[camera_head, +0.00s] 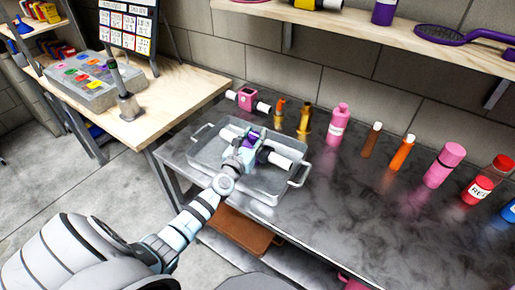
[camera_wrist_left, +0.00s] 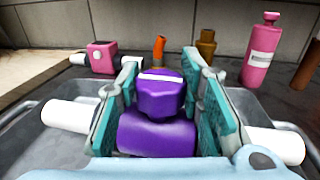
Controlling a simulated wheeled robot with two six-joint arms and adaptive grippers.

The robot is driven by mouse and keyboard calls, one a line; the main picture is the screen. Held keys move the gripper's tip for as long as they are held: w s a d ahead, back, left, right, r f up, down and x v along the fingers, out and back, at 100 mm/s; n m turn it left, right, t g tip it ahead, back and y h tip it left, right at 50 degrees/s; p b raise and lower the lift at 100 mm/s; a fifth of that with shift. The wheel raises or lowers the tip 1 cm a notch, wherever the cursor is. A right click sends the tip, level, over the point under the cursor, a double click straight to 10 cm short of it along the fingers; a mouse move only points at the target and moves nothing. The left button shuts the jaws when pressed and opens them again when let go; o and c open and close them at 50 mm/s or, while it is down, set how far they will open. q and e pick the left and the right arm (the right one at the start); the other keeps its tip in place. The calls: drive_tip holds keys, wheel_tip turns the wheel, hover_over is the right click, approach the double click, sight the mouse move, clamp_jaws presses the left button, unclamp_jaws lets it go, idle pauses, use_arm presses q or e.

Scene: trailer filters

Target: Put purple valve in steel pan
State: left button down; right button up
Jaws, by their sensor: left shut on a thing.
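The purple valve (camera_wrist_left: 160,97) has a purple body and knob with a white pipe end on each side. It also shows in the head view (camera_head: 284,162), partly hidden by my gripper. My left gripper (camera_head: 248,150) is shut on it, with teal fingers on both sides of the purple knob in the left wrist view (camera_wrist_left: 165,100). The steel pan (camera_head: 205,152) is a shallow grey tray with side handles on the dark metal table. The valve is over or inside the pan; I cannot tell whether it touches the bottom. My right gripper is out of view.
A pink valve (camera_head: 247,99) and orange and brown fittings (camera_head: 304,120) stand behind the pan. Several bottles, including a pink one (camera_head: 338,125), line the wall to the right. A wooden table (camera_head: 160,120) adjoins at left. The table's front right is clear.

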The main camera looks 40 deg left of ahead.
use_arm(q)
wheel_tip(320, 180, down, 2)
drive_tip(key=shift+f+b, duration=0.25)
drive_tip(key=shift+b, duration=0.25)
drive_tip(key=shift+r+p, duration=0.3)
drive_tip(key=c, duration=1.6)
unclamp_jaws()
drive_tip(key=shift+f, duration=0.2)
drive_tip(key=o, duration=0.5)
drive_tip(key=shift+r, duration=0.1)
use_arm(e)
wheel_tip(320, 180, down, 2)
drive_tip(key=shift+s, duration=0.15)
use_arm(q)
drive_tip(key=shift+r, duration=0.15)
drive_tip(key=p+v, duration=0.1)
drive_tip(key=v, duration=1.1)
drive_tip(key=shift+p, duration=0.3)
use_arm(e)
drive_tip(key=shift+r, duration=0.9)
